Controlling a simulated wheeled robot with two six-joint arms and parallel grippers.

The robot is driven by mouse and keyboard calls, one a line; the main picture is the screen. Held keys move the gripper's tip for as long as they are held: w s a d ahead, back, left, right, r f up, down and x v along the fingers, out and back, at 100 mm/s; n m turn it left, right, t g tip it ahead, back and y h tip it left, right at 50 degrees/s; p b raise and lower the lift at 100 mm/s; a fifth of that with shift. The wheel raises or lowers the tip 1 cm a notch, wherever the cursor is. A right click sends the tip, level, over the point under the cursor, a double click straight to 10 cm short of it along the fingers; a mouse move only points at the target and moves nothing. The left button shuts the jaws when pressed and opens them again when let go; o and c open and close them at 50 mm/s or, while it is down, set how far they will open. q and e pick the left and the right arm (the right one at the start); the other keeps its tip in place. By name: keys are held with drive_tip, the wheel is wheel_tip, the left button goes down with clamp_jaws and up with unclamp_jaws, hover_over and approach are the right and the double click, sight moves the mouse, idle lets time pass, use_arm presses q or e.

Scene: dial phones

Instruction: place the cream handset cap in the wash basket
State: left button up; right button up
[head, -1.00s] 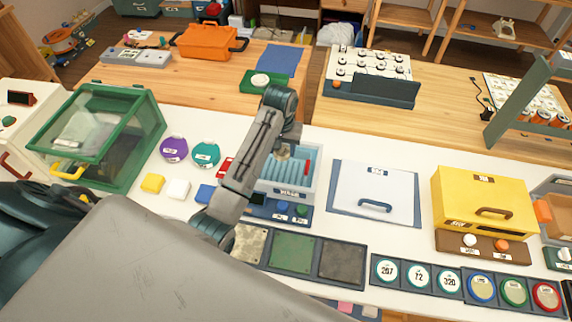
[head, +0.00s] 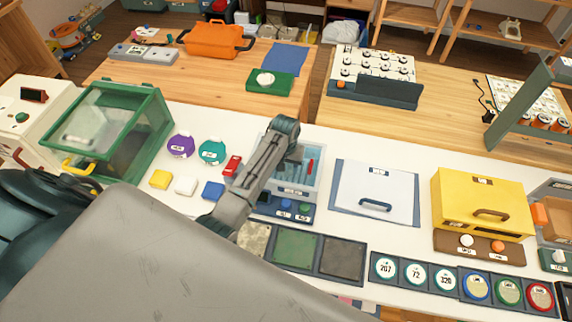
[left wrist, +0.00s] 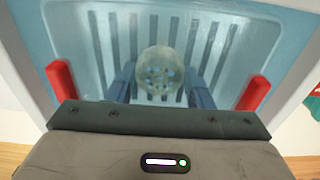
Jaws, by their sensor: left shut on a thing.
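The cream handset cap (left wrist: 160,72) is round with small holes. In the left wrist view it sits between the two fingers of my left gripper (left wrist: 161,85), which is shut on it. The wash basket (left wrist: 98,45) is pale blue with slots and red tabs on both sides; the cap and fingers show in front of its slotted floor. In the head view my left gripper (head: 293,160) points down over the basket (head: 304,184), and my arm hides the cap. I cannot tell whether the cap touches the floor. My right gripper is not in view.
A green glass-lidded box (head: 150,145) stands at the left. Purple (head: 181,146) and teal (head: 212,151) discs and small coloured blocks lie beside my arm. A white panel with a handle (head: 375,185) and a yellow box (head: 480,203) stand to the right. Dark trays (head: 343,257) lie in front.

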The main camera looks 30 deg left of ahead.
use_arm(q)
drive_tip(key=o, duration=1.1)
drive_tip(key=shift+f, duration=0.1)
drive_tip(key=shift+c, duration=0.2)
wheel_tip(320, 180, up, 12)
drive_tip(key=b, duration=0.4)
drive_tip(key=shift+s, duration=0.2)
